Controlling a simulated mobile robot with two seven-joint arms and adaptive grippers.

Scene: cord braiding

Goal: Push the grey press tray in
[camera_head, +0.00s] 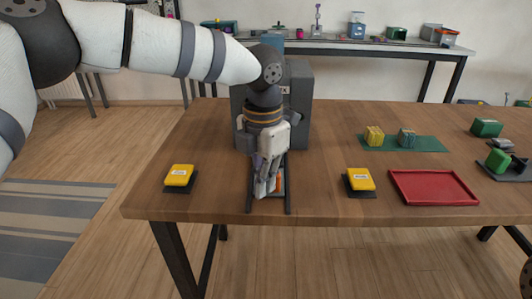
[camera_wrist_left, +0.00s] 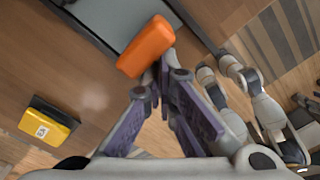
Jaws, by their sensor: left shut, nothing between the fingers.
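The grey press (camera_head: 299,105) stands on the table behind my left gripper. Its press tray (camera_head: 288,200) sticks out towards the front edge as a dark frame, largely hidden by my gripper in the head view. In the left wrist view, the tray (camera_wrist_left: 92,32) shows as a dark-edged grey panel. An orange bar (camera_wrist_left: 147,46) lies at its end, right at my fingertips; I cannot tell if they touch it. My left gripper (camera_head: 264,192) points down, shut and empty, at the tray's front. It also shows in the left wrist view (camera_wrist_left: 163,72). My right gripper is out of view.
Yellow labelled blocks on dark pads stand left (camera_head: 179,175) and right (camera_head: 360,179) of the tray. A red tray (camera_head: 433,187), a green mat (camera_head: 430,145) with two small blocks, and green items (camera_head: 486,128) lie further right. The table's front edge is close.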

